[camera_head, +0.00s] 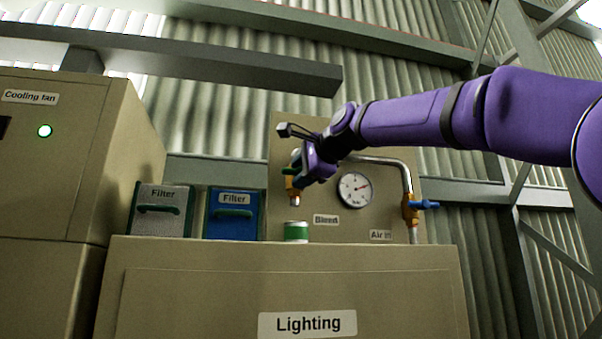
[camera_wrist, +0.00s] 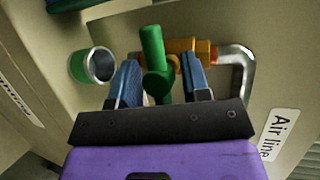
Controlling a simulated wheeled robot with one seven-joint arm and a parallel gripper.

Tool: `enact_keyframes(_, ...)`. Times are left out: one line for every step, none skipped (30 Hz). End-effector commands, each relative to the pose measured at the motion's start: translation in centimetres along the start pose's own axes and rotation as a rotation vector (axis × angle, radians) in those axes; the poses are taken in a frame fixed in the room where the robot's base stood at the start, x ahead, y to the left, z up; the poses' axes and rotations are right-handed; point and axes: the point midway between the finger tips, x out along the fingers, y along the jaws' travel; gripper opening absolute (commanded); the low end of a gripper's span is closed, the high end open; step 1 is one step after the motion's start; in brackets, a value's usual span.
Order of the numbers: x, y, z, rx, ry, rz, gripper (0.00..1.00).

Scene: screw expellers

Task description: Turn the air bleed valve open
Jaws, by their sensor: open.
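The air bleed valve has a brass body (camera_head: 292,187) and a green handle (camera_head: 288,171), partly hidden by my gripper (camera_head: 302,166) in the head view. In the wrist view the green handle (camera_wrist: 153,62) stands between the two blue fingers of my gripper (camera_wrist: 161,72), with the brass body (camera_wrist: 188,47) behind it. The fingers are open, one on each side of the handle, and a gap shows on both sides. I cannot tell how deep the handle sits between them.
A green-banded can (camera_head: 296,232) stands under the valve on the Lighting cabinet (camera_head: 210,285). A gauge (camera_head: 355,189) and a blue-handled air-in valve (camera_head: 411,207) are to the right. A bent pipe (camera_head: 400,166) runs above. Two filter boxes (camera_head: 233,215) are left.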

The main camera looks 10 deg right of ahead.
Motion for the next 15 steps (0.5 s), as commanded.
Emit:
enact_keyframes(-0.01, 0.0, 0.0, 0.0, 0.0, 0.0, 0.43)
enact_keyframes(-0.01, 0.0, 0.0, 0.0, 0.0, 0.0, 0.43)
enact_keyframes(-0.02, 0.0, -0.01, 0.0, 0.0, 0.0, 0.36)
enact_keyframes(-0.02, 0.0, -0.01, 0.0, 0.0, 0.0, 0.29)
enact_keyframes(-0.02, 0.0, -0.01, 0.0, 0.0, 0.0, 0.23)
enact_keyframes(-0.02, 0.01, -0.01, 0.0, 0.0, 0.001, 0.13)
enact_keyframes(-0.02, 0.02, -0.01, 0.0, 0.0, 0.001, 0.06)
enact_keyframes(-0.01, 0.04, -0.02, 0.0, 0.0, 0.001, 0.0)
enact_keyframes(0.01, 0.07, -0.02, 0.0, 0.0, 0.002, 0.0)
enact_keyframes(0.02, 0.08, -0.02, 0.0, 0.0, 0.003, 0.0)
enact_keyframes(0.03, 0.1, -0.02, 0.0, 0.0, 0.003, 0.0)
enact_keyframes(0.04, 0.13, -0.03, 0.0, 0.0, 0.004, 0.0)
enact_keyframes(0.05, 0.14, -0.03, -0.001, 0.0, 0.005, 0.0)
enact_keyframes(0.06, 0.16, -0.02, -0.002, 0.0, 0.006, 0.0)
enact_keyframes(0.08, 0.18, -0.02, -0.005, 0.001, 0.008, 0.0)
